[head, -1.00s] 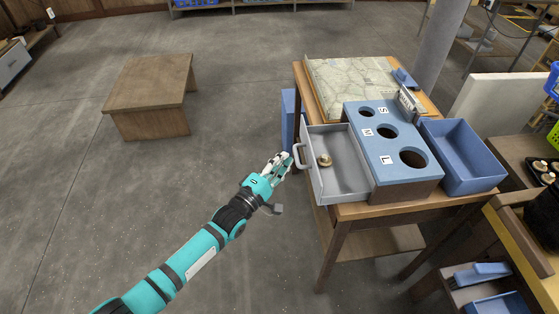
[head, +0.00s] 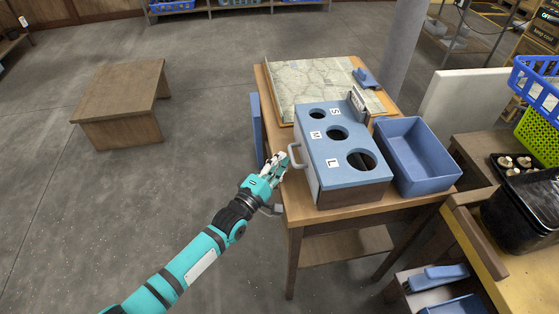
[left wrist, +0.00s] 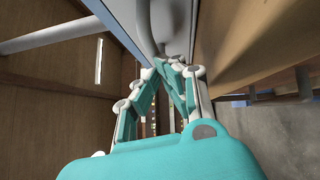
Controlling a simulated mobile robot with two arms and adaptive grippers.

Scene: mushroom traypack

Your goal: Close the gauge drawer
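The gauge (head: 349,176) is a blue-topped box with three round holes marked S, M and L, standing on a wooden table. Its grey drawer (head: 309,178) sits in against the box's left side, with no inside of it showing. The drawer's grey handle (head: 296,156) sticks out on the left. My left gripper (head: 277,162), teal with white fingers, is just left of the handle. In the left wrist view its fingertips (left wrist: 172,66) come together by the grey drawer front (left wrist: 165,22), with nothing seen between them. Whether they touch it I cannot tell. My right gripper is not in view.
A blue open bin (head: 414,157) stands right of the gauge on the table (head: 300,206). A map-like board (head: 320,82) lies behind it. A low wooden table (head: 120,90) stands at the left, with clear floor between. A pillar (head: 396,45) rises behind.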

